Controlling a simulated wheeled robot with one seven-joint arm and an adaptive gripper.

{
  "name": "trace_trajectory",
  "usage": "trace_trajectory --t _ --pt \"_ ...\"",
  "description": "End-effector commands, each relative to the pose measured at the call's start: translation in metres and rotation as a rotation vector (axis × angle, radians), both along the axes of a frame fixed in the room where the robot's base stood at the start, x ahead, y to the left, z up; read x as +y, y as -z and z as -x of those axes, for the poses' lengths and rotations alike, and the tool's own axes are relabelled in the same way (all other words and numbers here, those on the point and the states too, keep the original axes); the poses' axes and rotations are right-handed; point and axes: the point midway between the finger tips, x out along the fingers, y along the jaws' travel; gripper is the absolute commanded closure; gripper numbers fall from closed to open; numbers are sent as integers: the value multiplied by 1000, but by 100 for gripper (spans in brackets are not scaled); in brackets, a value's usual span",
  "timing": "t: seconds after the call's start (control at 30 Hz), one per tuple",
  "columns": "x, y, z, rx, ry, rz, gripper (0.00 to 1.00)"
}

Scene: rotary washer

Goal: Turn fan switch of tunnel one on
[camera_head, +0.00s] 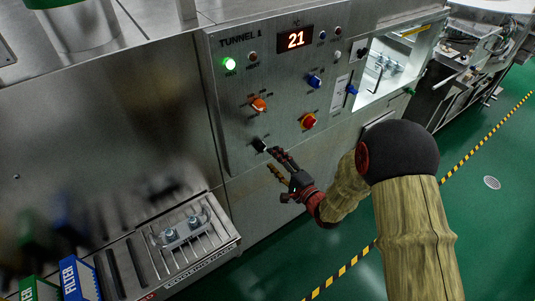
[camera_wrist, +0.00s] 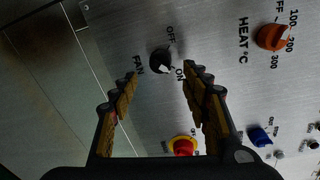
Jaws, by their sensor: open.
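The fan switch is a small black knob (camera_head: 259,144) low on the steel panel marked "TUNNEL 1" (camera_head: 230,110). In the wrist view the knob (camera_wrist: 160,59) has the labels "FAN", "OFF" and "ON" around it. I cannot tell clearly which label it points to. My gripper (camera_head: 274,160) is open and empty, just right of and below the knob in the head view. In the wrist view its fingertips (camera_wrist: 162,74) are spread on either side of the knob, apparently short of it. No contact shows.
Nearby on the panel are an orange heat knob (camera_head: 258,104), a red and yellow emergency button (camera_head: 308,121), a blue knob (camera_head: 314,81), a lit green button (camera_head: 229,64) and a display reading 21 (camera_head: 295,39). A tray (camera_head: 222,242) and boxes (camera_head: 80,279) stand lower left.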

Motion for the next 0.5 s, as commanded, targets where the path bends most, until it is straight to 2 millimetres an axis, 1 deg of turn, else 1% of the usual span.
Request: trace_trajectory --t 0.03,0.1,0.23,0.33,0.5 --pt "-7 -1 8 0 2 0 53" --pt "-15 -2 19 0 3 0 53" --pt "-25 -3 34 1 3 2 53" --pt "-30 -4 42 -1 1 0 53" --pt "-32 -4 47 0 0 0 53"
